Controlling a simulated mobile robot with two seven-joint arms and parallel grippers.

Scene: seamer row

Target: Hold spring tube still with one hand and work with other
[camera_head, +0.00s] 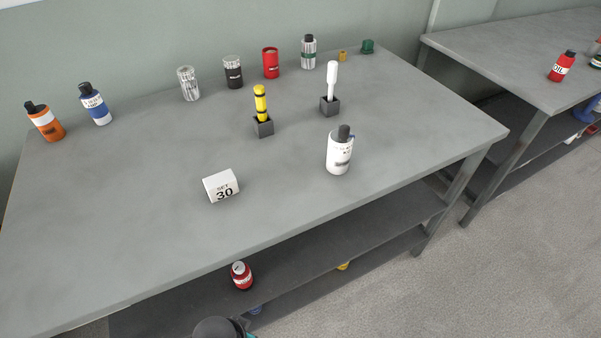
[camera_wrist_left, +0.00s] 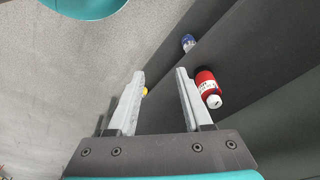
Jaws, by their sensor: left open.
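Two slim upright pieces stand in small dark square holders on the grey table (camera_head: 120,190): a yellow one with black bands (camera_head: 260,100) and a white one (camera_head: 332,80). I cannot tell which, if either, is the spring tube. A white bottle with a dark cap (camera_head: 340,155) stands nearer the front edge. A white block marked "SET 30" (camera_head: 221,186) sits to its left. My left gripper (camera_wrist_left: 160,74) is open and empty in the left wrist view, with the floor and a dark lower shelf beyond it. My right gripper is not in view.
Orange (camera_head: 45,122) and blue (camera_head: 95,104) bottles stand at the table's left; several cans line its back. A red-and-white container (camera_head: 242,276) is on the shelf below; a similar one shows beyond my right finger (camera_wrist_left: 207,88). A second table (camera_head: 520,50) is at right.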

